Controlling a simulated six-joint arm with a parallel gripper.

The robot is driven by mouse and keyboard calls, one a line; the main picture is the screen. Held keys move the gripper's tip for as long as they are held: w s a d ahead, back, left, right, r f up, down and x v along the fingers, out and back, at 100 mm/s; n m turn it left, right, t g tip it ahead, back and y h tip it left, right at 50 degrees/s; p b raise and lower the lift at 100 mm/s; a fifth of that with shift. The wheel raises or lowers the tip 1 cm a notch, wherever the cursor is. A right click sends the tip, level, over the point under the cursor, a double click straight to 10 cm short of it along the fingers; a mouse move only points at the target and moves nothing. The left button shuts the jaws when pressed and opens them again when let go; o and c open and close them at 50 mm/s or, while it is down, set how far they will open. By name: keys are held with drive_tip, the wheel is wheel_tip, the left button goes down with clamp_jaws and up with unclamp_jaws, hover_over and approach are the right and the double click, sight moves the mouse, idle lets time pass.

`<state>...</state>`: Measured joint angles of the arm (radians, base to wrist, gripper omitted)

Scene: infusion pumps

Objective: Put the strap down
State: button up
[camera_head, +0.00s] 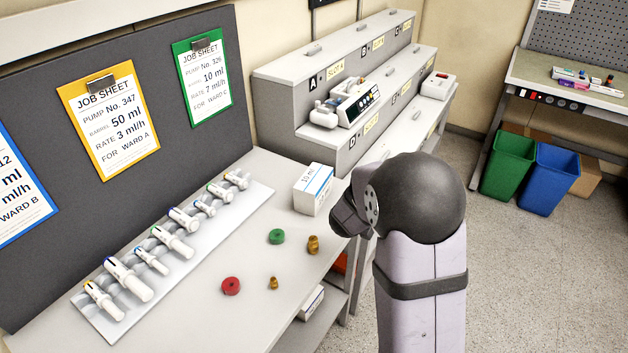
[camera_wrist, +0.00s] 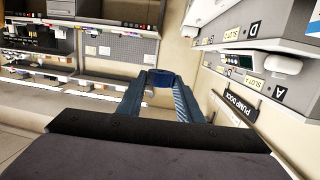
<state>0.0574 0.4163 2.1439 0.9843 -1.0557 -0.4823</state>
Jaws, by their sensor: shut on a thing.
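My gripper (camera_wrist: 160,83) shows in the wrist view with its two blue-grey fingers reaching forward. A small dark blue piece, which I take to be the strap (camera_wrist: 161,77), spans the gap between the fingertips, and the gripper is shut on it. The piece is held in the air, with the room's far side behind it. Its full shape is too small to tell. In the head view my dark wrist covers the fingers, and the strap cannot be made out there.
A bench at left holds a rack of syringes (camera_head: 170,250), a white box (camera_head: 313,189), a red disc (camera_head: 231,286), a green disc (camera_head: 276,237) and brass weights (camera_head: 313,244). Stepped grey shelves (camera_head: 290,95) carry a pump (camera_head: 358,103). Green (camera_head: 508,164) and blue (camera_head: 549,180) bins stand at right.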

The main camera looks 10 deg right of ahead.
drive_tip(key=w+a+r+n+t+y, duration=0.2)
drive_tip(key=w+r+y, duration=0.1)
drive_tip(key=w+r, duration=0.15)
drive_tip(key=n+t+y, duration=0.4)
drive_tip(key=n+y, duration=0.5)
drive_tip(key=y, duration=0.2)
hover_over(316, 182)
wheel_tip(316, 182, down, 4)
drive_tip(key=shift+w+f+p, duration=0.1)
drive_tip(key=shift+f+p, duration=1.05)
drive_tip(key=shift+f, duration=3.6)
drive_tip(key=shift+f, duration=0.2)
drive_tip(key=o, duration=1)
drive_tip(key=shift+r, duration=0.2)
